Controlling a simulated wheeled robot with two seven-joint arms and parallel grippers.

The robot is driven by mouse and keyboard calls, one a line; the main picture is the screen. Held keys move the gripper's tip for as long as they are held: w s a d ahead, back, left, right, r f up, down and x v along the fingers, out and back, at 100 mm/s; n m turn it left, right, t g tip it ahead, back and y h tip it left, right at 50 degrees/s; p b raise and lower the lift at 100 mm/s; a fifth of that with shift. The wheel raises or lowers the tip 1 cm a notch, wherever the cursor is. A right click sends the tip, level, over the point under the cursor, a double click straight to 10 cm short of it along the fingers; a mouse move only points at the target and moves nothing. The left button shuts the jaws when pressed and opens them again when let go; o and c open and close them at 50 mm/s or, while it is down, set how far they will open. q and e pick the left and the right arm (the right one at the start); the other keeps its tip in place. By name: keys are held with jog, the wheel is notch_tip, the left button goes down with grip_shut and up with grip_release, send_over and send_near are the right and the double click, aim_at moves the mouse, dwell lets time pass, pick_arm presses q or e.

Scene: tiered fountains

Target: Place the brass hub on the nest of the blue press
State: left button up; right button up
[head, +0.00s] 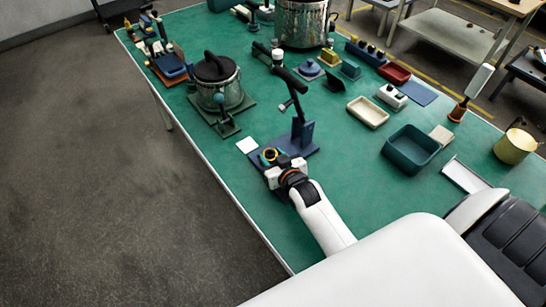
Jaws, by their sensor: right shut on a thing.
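The blue press (299,129) stands on the green table, with a dark lever arm reaching up and to the left and a flat blue base. My right gripper (272,162) is at the front left of this base. It is shut on a small yellowish ring-like piece, which looks like the brass hub (270,154). A bit of teal shows around the piece. The nest is hidden or too small to make out, and I cannot tell whether the hub touches the press. My left gripper is not in view.
A white square (247,145) lies left of the press. A lidded metal pot (219,91) stands behind left. A cream tray (367,112) and a dark teal bin (410,149) stand to the right. A yellow bucket (515,147) is far right. Green table (352,185) is clear right of my forearm.

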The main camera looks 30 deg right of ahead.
jog(key=shift+s+f, duration=0.25)
jog(key=shift+f, duration=0.3)
jog(key=o, duration=1.1)
jog(key=shift+a+f, duration=0.1)
jog(key=shift+a, duration=0.1)
jog(key=shift+c, duration=0.2)
jog(key=shift+d, duration=0.15)
jog(key=shift+r, duration=0.2)
jog(key=v, duration=0.5)
jog(key=r+v, duration=0.1)
jog(key=v, duration=0.5)
jog(key=shift+s+d+r, duration=0.1)
jog(key=shift+r, duration=0.1)
jog(key=shift+s+r, duration=0.15)
